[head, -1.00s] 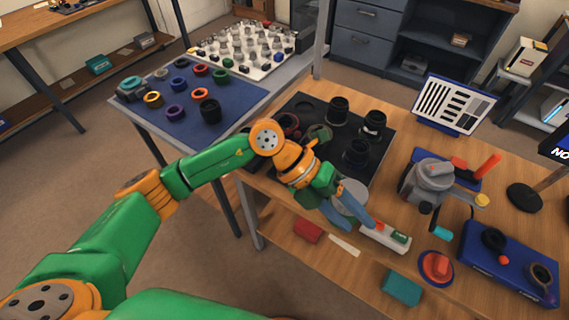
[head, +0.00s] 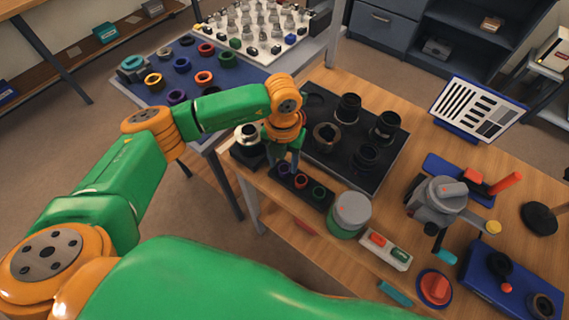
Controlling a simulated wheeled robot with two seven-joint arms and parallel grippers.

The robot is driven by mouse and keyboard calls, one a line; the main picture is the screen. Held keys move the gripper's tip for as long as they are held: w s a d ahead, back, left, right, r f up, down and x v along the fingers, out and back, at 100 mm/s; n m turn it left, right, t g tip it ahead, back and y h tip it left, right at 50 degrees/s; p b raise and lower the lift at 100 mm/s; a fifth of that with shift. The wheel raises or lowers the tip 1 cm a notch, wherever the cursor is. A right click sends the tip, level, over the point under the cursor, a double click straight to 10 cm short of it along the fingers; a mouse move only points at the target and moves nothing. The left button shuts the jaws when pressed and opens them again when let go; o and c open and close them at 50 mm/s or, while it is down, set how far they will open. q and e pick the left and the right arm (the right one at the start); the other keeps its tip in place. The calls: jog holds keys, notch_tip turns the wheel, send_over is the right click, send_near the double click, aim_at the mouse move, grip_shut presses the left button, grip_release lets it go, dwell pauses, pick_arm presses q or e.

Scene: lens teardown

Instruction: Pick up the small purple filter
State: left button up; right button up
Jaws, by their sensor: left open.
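A small dark purple ring (head: 284,171), which looks like the small purple filter, sits at the left end of a black holder (head: 328,205) on the wooden table. A small red ring (head: 301,181) and a small green ring (head: 319,192) sit beside it in the same holder. My left gripper (head: 287,163) points down over the holder's left end. It is open, with its fingers close to the purple ring and partly hiding it. I cannot tell whether they touch it. Another purple ring (head: 177,97) lies on the blue mat (head: 150,98). My right gripper is not in view.
A black mat (head: 340,168) with several dark lens parts lies behind the holder. A grey-topped green jar (head: 350,213) stands close to its right. A silver-topped black part (head: 248,140) stands to its left. A white tray (head: 386,250) lies in front.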

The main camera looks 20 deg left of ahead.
aim_at(284, 171)
pick_arm(q)
notch_tip(284, 171, down, 2)
jog(key=shift+w+f, duration=0.1)
jog(key=shift+w, duration=0.05)
jog(key=shift+w+f, duration=0.15)
jog(key=shift+w, duration=0.1)
jog(key=shift+s, duration=0.1)
grip_shut()
